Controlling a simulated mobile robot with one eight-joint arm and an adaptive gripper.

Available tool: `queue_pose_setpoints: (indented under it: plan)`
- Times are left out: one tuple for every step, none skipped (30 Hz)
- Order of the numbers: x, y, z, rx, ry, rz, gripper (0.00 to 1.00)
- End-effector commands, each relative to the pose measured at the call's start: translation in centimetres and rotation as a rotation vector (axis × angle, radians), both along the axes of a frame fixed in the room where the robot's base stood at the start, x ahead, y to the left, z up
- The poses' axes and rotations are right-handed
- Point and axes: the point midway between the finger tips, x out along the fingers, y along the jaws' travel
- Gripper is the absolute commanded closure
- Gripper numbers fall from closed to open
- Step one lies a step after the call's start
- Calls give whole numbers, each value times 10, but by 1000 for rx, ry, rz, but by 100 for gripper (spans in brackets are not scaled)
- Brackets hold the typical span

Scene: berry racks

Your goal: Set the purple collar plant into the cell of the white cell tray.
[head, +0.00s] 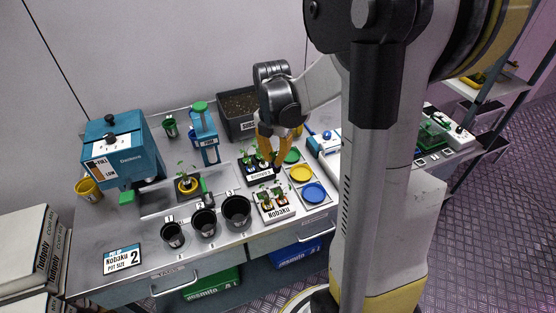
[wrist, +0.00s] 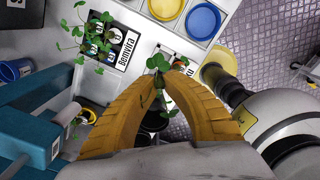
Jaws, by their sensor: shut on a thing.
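The white cell tray (head: 276,213), labelled Nobaku, sits near the front of the bench and has small leafy plants in it. My gripper (head: 273,160) is above the trays, its yellow fingers pointing down. In the wrist view the fingers (wrist: 163,72) close around a small green plant (wrist: 157,64), whose leaves show between the fingertips. Its collar is hidden there, so I cannot tell its colour. Part of a pale tray shows behind the fingertips. I cannot tell how high the plant is above it.
A black tray (wrist: 127,46) labelled Bonvira holds more plants beside the white tray. Several black pots (head: 204,222) stand at the front left. A blue stand (head: 205,135) rises behind.

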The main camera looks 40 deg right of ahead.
Motion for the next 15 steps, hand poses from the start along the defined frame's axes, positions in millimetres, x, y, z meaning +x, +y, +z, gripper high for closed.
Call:
queue_pose_setpoints:
  plan:
    - [0, 0, -6, 0, 0, 0, 100]
    - [0, 0, -8, 0, 0, -1, 100]
    - [0, 0, -11, 0, 0, -1, 100]
    - [0, 0, -14, 0, 0, -1, 100]
    - [0, 0, -17, 0, 0, -1, 100]
    - [0, 0, -20, 0, 0, -1, 100]
    - [0, 0, -23, 0, 0, -1, 100]
    - [0, 0, -26, 0, 0, -1, 100]
    - [0, 0, -29, 0, 0, -1, 100]
    - [0, 0, -32, 0, 0, -1, 100]
    - [0, 0, -34, 0, 0, -2, 100]
    - [0, 0, -38, 0, 0, -2, 100]
    - [0, 0, -41, 0, 0, -2, 100]
    - [0, 0, -43, 0, 0, -2, 100]
    - [0, 0, -47, 0, 0, -2, 100]
